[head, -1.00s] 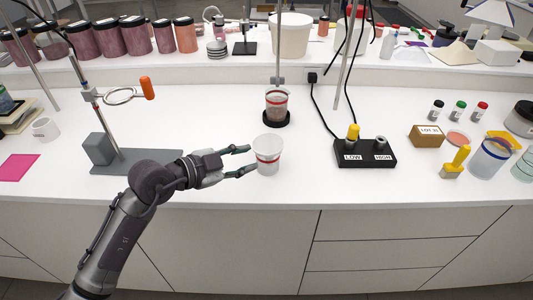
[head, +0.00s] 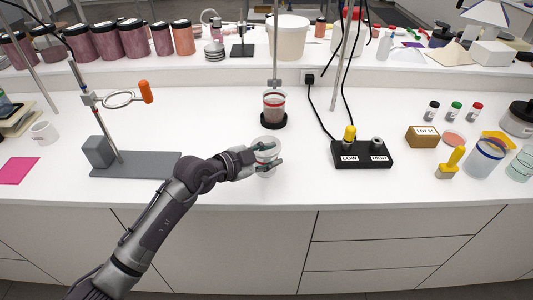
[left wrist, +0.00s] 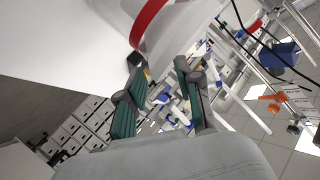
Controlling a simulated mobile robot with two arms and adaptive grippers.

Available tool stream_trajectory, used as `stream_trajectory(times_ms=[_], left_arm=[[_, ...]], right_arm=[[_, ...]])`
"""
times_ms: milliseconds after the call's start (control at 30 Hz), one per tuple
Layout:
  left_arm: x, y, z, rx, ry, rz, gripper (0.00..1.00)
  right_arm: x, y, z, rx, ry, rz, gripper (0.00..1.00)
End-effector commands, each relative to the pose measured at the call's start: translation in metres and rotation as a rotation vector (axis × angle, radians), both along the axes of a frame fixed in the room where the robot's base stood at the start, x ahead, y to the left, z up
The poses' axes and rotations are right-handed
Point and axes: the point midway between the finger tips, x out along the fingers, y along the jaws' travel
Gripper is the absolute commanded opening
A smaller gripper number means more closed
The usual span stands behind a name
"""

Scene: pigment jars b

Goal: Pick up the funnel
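I cannot make out a clear funnel; a white cone shape (head: 492,12) at the far back right is cut off by the frame edge. My left gripper (head: 276,156) is at a pale cup with a red band (head: 267,143) near the front middle of the counter. Its fingers overlap the cup in the head view and hide part of it. In the left wrist view the cup (left wrist: 186,28) fills the top, beyond the fingertips (left wrist: 158,66). The fingers stand apart with background between them; contact with the cup is unclear. My right gripper is not in view.
A ring stand (head: 135,165) is at left. Behind the cup, a second red-banded cup (head: 273,108) stands on a black base (head: 273,122). Right are a black LOW/HIGH box (head: 362,158), a yellow-handled tool (head: 449,163) and a jug (head: 485,158). Jars line the back shelf.

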Motion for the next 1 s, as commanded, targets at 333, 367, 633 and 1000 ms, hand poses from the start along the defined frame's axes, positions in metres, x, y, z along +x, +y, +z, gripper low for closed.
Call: stream_trajectory(times_ms=[333,367,633,1000], left_arm=[[0.000,0.000,0.000,-0.001,0.001,0.000,0.00],[0.000,0.000,0.000,-0.001,0.001,0.000,0.00],[0.000,0.000,0.002,0.000,0.000,0.000,0.00],[-0.001,-0.001,0.045,-0.004,-0.004,-0.001,0.00]], right_arm=[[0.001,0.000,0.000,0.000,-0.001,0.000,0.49],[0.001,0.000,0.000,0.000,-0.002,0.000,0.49],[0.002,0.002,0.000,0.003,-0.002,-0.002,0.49],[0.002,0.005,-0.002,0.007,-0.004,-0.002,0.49]])
